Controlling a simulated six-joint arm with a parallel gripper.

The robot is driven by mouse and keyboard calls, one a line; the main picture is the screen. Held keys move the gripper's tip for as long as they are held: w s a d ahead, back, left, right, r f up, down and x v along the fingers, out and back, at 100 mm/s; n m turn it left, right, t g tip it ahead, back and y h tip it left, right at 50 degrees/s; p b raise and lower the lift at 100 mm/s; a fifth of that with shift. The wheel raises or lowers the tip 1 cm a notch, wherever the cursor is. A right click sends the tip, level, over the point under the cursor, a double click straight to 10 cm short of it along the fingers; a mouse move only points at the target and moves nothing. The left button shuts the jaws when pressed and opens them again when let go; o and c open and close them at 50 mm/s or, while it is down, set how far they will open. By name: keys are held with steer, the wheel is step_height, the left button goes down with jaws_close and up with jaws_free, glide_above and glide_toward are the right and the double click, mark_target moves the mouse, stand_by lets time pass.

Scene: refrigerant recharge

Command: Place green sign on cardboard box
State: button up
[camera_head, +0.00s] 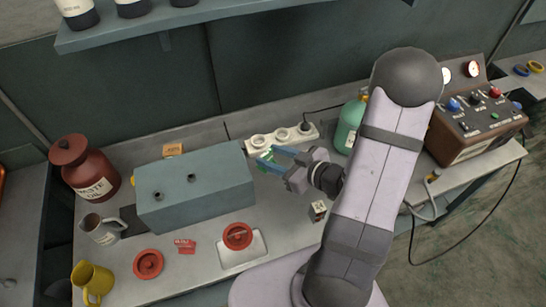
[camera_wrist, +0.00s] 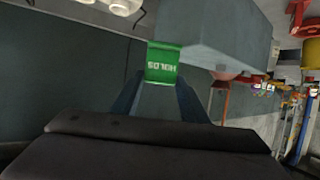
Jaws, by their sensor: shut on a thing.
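The green sign (camera_wrist: 162,65), with light lettering that looks like "HOLDS", is between the fingertips of my gripper (camera_wrist: 160,88) in the wrist view. In the head view a small green patch of the sign (camera_head: 266,157) shows at the blue fingers of my gripper (camera_head: 269,159), mostly hidden by them. My gripper is shut on the sign, just right of the large blue-grey box (camera_head: 195,187) and above the bench. No box is clearly cardboard; a small orange-brown box (camera_head: 173,149) stands behind the blue-grey box, and a small pale box (camera_head: 318,210) stands near my arm.
A white power strip (camera_head: 283,139) lies behind my gripper. A green bottle (camera_head: 349,125) and a control panel (camera_head: 474,125) stand to the right. A red-brown waste oil jug (camera_head: 88,170), a metal jug (camera_head: 101,229), a yellow jug (camera_head: 92,281) and red discs (camera_head: 148,264) are left and front.

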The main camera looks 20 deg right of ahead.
steer(key=shift+r, duration=0.5)
steer(key=shift+w+f, duration=0.1)
